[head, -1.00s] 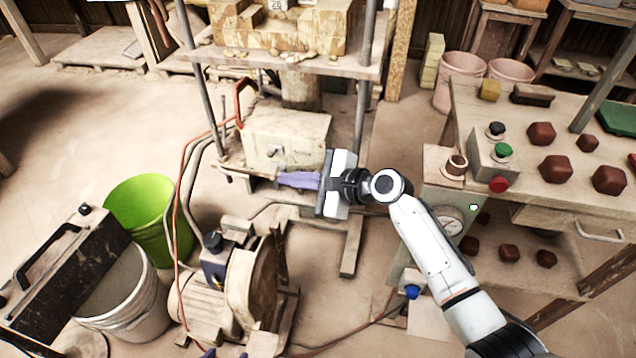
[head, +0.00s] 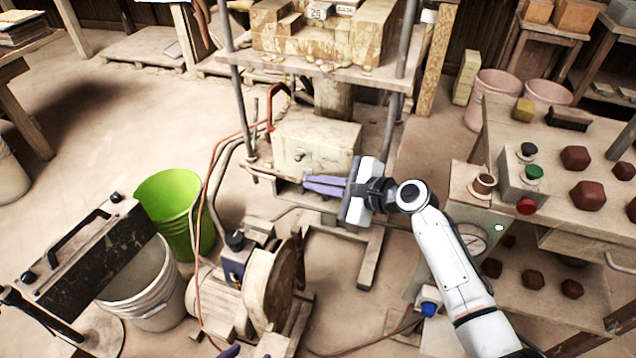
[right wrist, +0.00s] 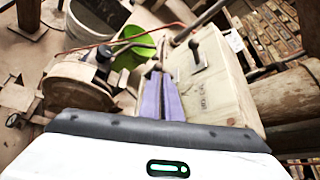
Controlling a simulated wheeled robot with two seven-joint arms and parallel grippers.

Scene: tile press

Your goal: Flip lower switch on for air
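A pale, dusty box (head: 335,140) sits low in the press frame, with a small metal toggle switch (head: 301,156) on its front face. The toggle lever also shows in the right wrist view (right wrist: 197,52). I see only this one toggle on the box. My right gripper (head: 306,185) has its purple fingers together, just below the box's front edge and below the toggle, apart from it. In the right wrist view the fingers (right wrist: 161,76) lie side by side along the box and hold nothing. Only a purple tip of my left gripper (head: 231,351) shows at the bottom edge.
A motor with a wheel (head: 270,280) stands left of my right arm, with a blue black-knobbed fitting (head: 236,258) on it. Red hoses (head: 207,190) run down beside the press. A green bucket (head: 172,200) stands left. A control panel with buttons (head: 524,178) is at right.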

